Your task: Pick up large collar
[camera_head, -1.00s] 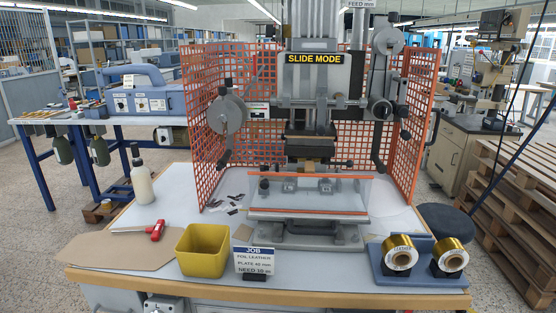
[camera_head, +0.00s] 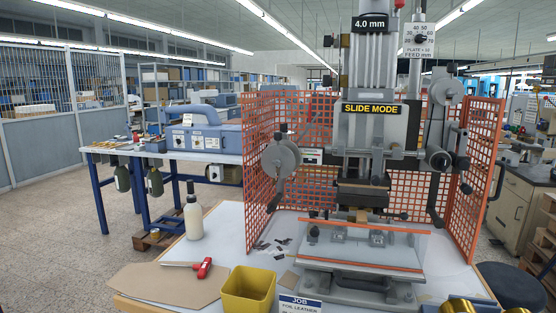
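No part that I can clearly tell as the large collar shows in the camera_head view. The foil stamping machine (camera_head: 372,150) with its "SLIDE MODE" sign stands right of the middle, on a wooden-edged table. A grey round reel (camera_head: 281,158) sits on its left side, inside the orange mesh guard (camera_head: 262,205). Small dark pieces (camera_head: 262,245) lie on the table left of the machine's bed, too small to tell apart. Neither of my grippers is in view.
A yellow bin (camera_head: 248,291), a red-headed hammer (camera_head: 203,267), a brown sheet (camera_head: 165,284) and a white bottle (camera_head: 193,215) stand or lie at the table's left. Gold foil rolls (camera_head: 458,305) are cut off at bottom right. A blue-legged bench (camera_head: 175,155) stands behind left; open floor lies left.

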